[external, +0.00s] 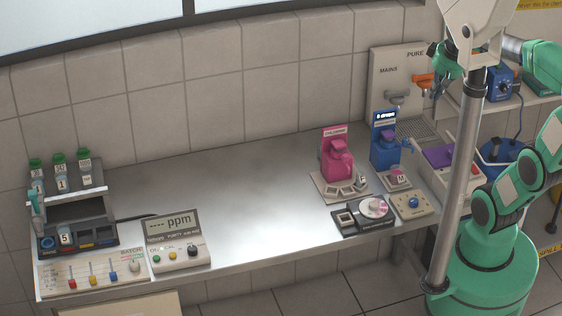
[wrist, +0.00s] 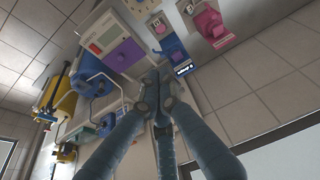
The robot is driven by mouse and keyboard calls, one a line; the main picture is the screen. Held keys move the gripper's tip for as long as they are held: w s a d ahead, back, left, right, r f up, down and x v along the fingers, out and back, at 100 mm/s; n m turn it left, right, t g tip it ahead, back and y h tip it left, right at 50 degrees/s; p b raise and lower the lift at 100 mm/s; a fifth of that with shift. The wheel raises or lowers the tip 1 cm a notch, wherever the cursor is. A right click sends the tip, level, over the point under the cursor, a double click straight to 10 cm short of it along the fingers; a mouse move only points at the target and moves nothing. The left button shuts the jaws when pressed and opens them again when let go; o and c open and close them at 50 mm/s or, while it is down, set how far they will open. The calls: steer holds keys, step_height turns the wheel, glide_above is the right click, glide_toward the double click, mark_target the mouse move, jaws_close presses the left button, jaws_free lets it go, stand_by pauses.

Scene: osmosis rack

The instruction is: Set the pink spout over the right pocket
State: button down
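The pink dispenser (external: 337,160) stands upright toward the right of the bench, with its spout (external: 346,165) facing front right. At its foot is a pale base (external: 325,188) with several pockets; the right pocket (external: 361,187) lies by a small container marked F. The spout's exact alignment over a pocket is too small to tell. The pink dispenser also shows at the top of the wrist view (wrist: 209,21). My gripper (wrist: 160,76) looks shut and empty, its fingertips together.
A blue dispenser (external: 384,150) stands just right of the pink one. A dark unit with a round dial (external: 376,208) and a blue-knob box (external: 412,205) sit in front. A purple-lidded box (external: 438,157) is farther right. The bench middle (external: 240,185) is clear.

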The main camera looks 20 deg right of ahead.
steer(key=w+a+f+n+g+p, duration=0.2)
steer(key=w+a+f, duration=0.1)
steer(key=w+a, duration=0.4)
steer(key=w+a+f+n+g+p, duration=0.1)
steer(key=w+a+f+n, duration=0.1)
steer(key=w+a, duration=0.6)
steer(key=w+a+f+n+g+h+p, duration=0.1)
steer(key=w+a+f, duration=0.4)
steer(key=f, duration=0.3)
steer(key=w+a+f+n+g+h+p, duration=0.1)
steer(key=w+a+f+n+g+p, duration=0.1)
steer(key=w+a+f, duration=0.3)
steer(key=a+f, duration=0.3)
steer(key=shift+a+f, duration=0.2)
steer(key=shift+f, duration=0.2)
steer(key=shift+f, duration=0.1)
